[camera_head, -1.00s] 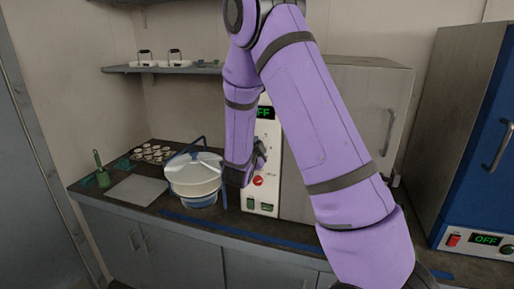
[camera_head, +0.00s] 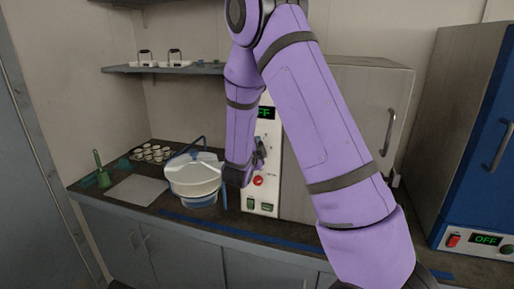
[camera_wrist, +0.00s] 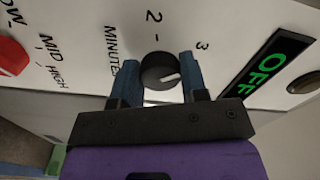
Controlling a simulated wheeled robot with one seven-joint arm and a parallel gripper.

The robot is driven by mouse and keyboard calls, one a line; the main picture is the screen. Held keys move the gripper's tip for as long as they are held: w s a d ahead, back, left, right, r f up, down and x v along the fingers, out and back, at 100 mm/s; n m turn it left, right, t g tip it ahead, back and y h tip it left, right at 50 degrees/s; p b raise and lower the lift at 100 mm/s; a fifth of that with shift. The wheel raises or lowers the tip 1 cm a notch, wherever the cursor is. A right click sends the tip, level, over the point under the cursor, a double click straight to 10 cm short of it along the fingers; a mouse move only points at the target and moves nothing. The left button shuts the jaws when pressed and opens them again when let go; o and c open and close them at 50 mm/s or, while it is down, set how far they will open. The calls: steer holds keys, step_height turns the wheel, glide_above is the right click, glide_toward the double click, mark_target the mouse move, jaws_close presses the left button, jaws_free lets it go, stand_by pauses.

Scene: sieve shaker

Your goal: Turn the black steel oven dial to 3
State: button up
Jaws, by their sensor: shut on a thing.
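The black dial (camera_wrist: 156,66) sits on the steel oven's white control panel (camera_wrist: 90,18) in the wrist view. My gripper (camera_wrist: 158,72) has one blue finger on each side of it and is shut on it. The dial's white pointer mark points to the right in this view, below the printed 3 (camera_wrist: 202,45). The printed 2 (camera_wrist: 153,16) is above the dial. In the head view, my gripper (camera_head: 260,153) is at the panel (camera_head: 267,188), and the dial is hidden there.
A red dial (camera_wrist: 10,58) with LOW, MID and HIGH marks is at the left of the wrist view. A green OFF display (camera_wrist: 268,66) is at the right. A blue cabinet (camera_head: 480,150) stands far right.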

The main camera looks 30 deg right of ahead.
steer(key=o, duration=0.9)
steer(key=shift+o, duration=0.2)
steer(key=v, duration=1.1)
steer(key=s+a+r+n+y, duration=0.2)
steer(key=a+r+n+y, duration=0.2)
steer(key=r+n+y, duration=0.3)
steer(key=s+a+r+n+y, duration=0.3)
steer(key=a+r+n+y, duration=0.2)
steer(key=r+n+y, duration=0.15)
steer(key=s+d+r+n+g, duration=0.1)
steer(key=s+n+g, duration=0.2)
steer(key=s, duration=0.8)
steer(key=s+d+r+n+g, duration=0.1)
steer(key=s+r+n+g, duration=0.1)
steer(key=s+n, duration=0.6)
steer(key=s, duration=0.4)
steer(key=shift+r+g+y, duration=0.3)
steer(key=shift+g+y, duration=0.05)
steer(key=shift+g, duration=0.05)
